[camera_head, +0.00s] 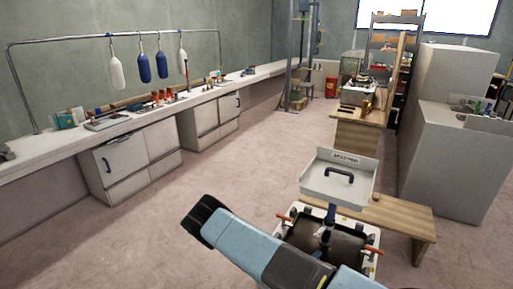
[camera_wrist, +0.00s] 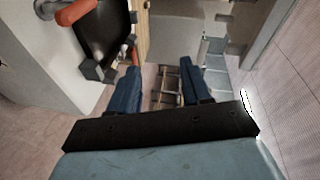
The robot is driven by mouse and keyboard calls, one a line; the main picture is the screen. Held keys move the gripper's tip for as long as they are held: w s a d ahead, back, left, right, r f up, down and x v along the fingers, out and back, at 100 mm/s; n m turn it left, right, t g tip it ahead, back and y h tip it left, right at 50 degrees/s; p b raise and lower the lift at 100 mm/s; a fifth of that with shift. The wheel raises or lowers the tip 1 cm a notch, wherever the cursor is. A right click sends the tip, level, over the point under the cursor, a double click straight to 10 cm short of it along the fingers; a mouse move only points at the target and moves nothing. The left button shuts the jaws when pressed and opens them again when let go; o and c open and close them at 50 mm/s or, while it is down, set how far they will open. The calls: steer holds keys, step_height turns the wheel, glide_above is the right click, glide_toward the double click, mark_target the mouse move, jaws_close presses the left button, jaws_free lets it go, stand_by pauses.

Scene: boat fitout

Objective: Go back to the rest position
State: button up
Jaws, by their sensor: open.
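My gripper shows in the wrist view (camera_wrist: 160,88) as two blue-and-black fingers spread apart, with nothing between them. In the head view my blue arm reaches across the lower middle, and the fingertips cannot be made out there. A white tray (camera_head: 318,180) with a dark blue handle and a printed label stands beyond my arm. A white-rimmed dark bin with red-orange handles (camera_head: 372,249) is close by my arm; it also shows at the upper left of the wrist view (camera_wrist: 100,40).
A low wooden bench (camera_head: 412,222) stands at the right. Grey blocks (camera_head: 455,150) rise behind it. A long white workbench (camera_head: 60,153) with cabinets, tools and hanging fenders runs along the left wall. The floor (camera_head: 215,180) between is clear.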

steer(key=s+d+r+m+g, duration=0.15)
steer(key=r+m+g, duration=0.45)
steer(key=r+m, duration=1.05)
steer(key=s+d+r+m+g, duration=0.1)
steer(key=s+r+m+g, duration=0.4)
steer(key=r+m, duration=1.15)
steer(key=s+a+r+m+t+y, duration=0.1)
steer(key=s+r+m+y, duration=0.2)
steer(key=r, duration=0.7)
steer(key=s+a+r+m+t+y, duration=0.1)
steer(key=s+r+m+y, duration=0.3)
steer(key=s+r+m, duration=0.3)
steer(key=s+a+r+m+t+y, duration=0.2)
steer(key=s+r+m, duration=0.3)
steer(key=s+r, duration=0.5)
steer(key=shift+s+r+y, duration=0.4)
steer(key=shift+r+y, duration=0.3)
steer(key=shift+r, duration=1.2)
steer(key=shift+a, duration=0.1)
